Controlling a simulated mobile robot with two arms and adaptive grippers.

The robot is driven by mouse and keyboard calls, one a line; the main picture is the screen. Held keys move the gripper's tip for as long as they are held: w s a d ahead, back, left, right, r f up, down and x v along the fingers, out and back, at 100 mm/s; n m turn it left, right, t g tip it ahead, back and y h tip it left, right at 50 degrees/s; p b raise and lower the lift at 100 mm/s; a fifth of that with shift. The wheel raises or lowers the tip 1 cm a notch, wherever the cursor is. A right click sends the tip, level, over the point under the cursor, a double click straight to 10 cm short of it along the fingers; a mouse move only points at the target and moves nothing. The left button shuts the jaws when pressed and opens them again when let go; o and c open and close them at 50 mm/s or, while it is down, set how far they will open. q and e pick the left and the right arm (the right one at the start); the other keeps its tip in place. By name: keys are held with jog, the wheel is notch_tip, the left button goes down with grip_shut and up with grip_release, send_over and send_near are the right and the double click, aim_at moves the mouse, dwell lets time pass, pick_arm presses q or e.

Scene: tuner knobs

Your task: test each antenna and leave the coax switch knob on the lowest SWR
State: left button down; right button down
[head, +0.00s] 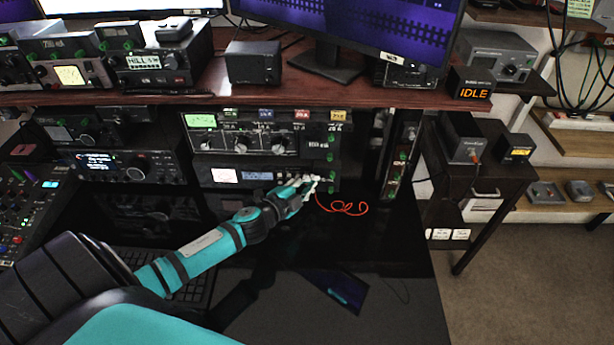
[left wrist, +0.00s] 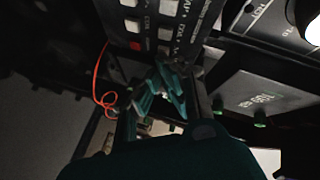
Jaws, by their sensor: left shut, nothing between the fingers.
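My left gripper (head: 312,183) is shut and empty, at the right end of the lower rack unit (head: 260,176). I cannot tell whether its fingertips touch the front. In the left wrist view, its teal fingers (left wrist: 168,92) are close together below a dark panel (left wrist: 160,25) with white and red buttons. Above that unit is a black tuner unit (head: 245,140) with a green display, several knobs and coloured labels along its top. A lit white meter (head: 225,175) is on the lower unit's left. I cannot tell which knob is the coax switch. My right gripper is out of view.
A red coiled cord (head: 342,207) hangs right of my gripper and also shows in the left wrist view (left wrist: 103,98). A radio (head: 125,166) is at left. The black desk in front is mostly clear.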

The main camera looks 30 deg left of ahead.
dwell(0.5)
pick_arm(q)
jog(key=shift+s+d, duration=0.35)
jog(key=shift+s, duration=0.25)
jog(key=shift+s+d+p, duration=0.2)
jog(key=shift+s+d, duration=0.25)
jog(key=shift+s, duration=0.25)
jog(key=shift+s+d+p, duration=0.15)
jog(key=shift+s+d, duration=0.25)
jog(key=shift+s, duration=0.35)
jog(key=shift+s+d+p, duration=0.2)
jog(key=shift+s+d, duration=0.25)
jog(key=shift+s, duration=0.25)
jog(key=c, duration=2.1)
grip_release()
dwell(0.7)
